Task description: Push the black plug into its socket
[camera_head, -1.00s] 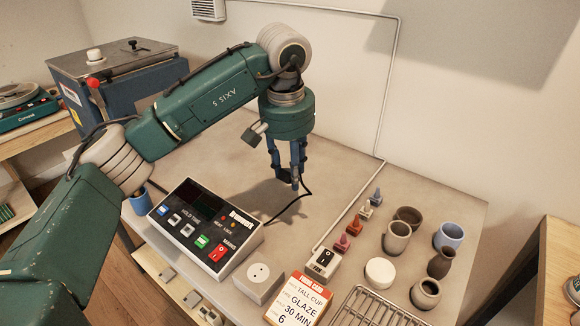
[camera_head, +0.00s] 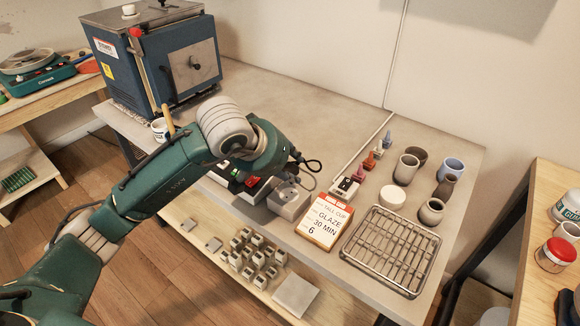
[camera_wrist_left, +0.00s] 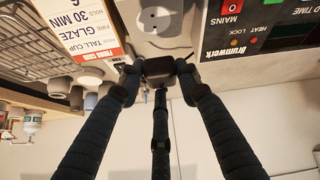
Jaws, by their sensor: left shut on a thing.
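The black plug (camera_wrist_left: 160,69) is in my left gripper (camera_wrist_left: 158,80), whose fingers are shut around it in the left wrist view. The grey-white socket block (camera_head: 286,203) stands at the table's front edge in the head view. In the left wrist view the socket (camera_wrist_left: 162,20) shows its holes, and the plug is close to it, apparently beside the holes and not in them. Whether the plug touches the block I cannot tell. In the head view my left arm hides the gripper and plug; the black cord (camera_head: 312,165) loops out to the right. My right gripper is not in view.
The firing card (camera_head: 323,222), a wire rack (camera_head: 392,250) and a small switch box (camera_head: 344,189) stand right of the socket. The control box (camera_wrist_left: 248,27) is close to the socket and partly hidden by my arm in the head view. Several pots stand farther right.

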